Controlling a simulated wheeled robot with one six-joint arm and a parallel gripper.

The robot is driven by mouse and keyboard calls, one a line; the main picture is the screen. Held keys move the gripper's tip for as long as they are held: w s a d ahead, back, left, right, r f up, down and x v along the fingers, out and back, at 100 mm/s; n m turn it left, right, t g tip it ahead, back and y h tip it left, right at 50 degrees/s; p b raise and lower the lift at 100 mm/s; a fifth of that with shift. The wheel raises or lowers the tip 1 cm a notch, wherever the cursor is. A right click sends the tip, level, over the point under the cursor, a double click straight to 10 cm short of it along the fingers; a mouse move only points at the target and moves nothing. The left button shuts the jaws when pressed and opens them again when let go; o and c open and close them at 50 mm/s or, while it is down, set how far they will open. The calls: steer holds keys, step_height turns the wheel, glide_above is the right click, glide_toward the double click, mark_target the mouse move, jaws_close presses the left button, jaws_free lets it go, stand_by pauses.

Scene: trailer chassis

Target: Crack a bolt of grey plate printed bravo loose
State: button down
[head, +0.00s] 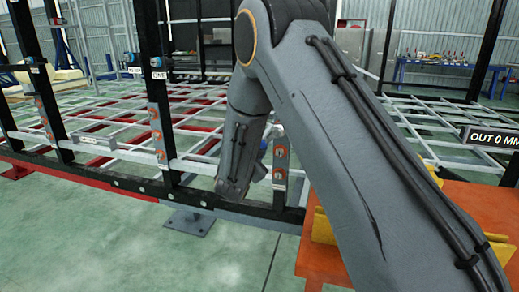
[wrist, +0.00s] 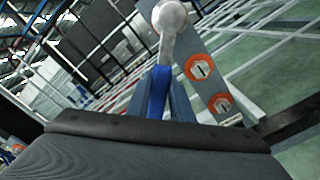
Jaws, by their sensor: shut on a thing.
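A grey plate (wrist: 209,85) with orange-ringed bolts stands just beyond my gripper in the wrist view. Its middle bolt (wrist: 200,67) and lower bolt (wrist: 220,103) show clearly. My gripper (wrist: 161,102) is shut on the blue handle of a wrench (wrist: 159,85). The wrench's silver head is at the plate's upper end; whether it sits on a bolt there I cannot tell. In the head view the plate (head: 281,165) stands right of my wrist, and my arm hides most of the gripper. No bravo print is readable on it.
Similar bolted plates stand to the left, one on a post (head: 157,132) and one farther left (head: 44,118). Black posts and a lattice of white and red bars fill the background.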

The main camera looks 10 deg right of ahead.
steer(key=shift+w+d+b, duration=0.3)
steer(key=shift+w+b, duration=0.05)
steer(key=shift+w, duration=0.3)
stand_by(0.4)
steer(key=shift+r, duration=0.1)
steer(key=c, duration=2.2)
jaws_free()
jaws_close()
steer(key=shift+s+d+f+n, duration=0.25)
steer(key=shift+d+f+n, duration=0.25)
steer(key=shift+n, duration=0.4)
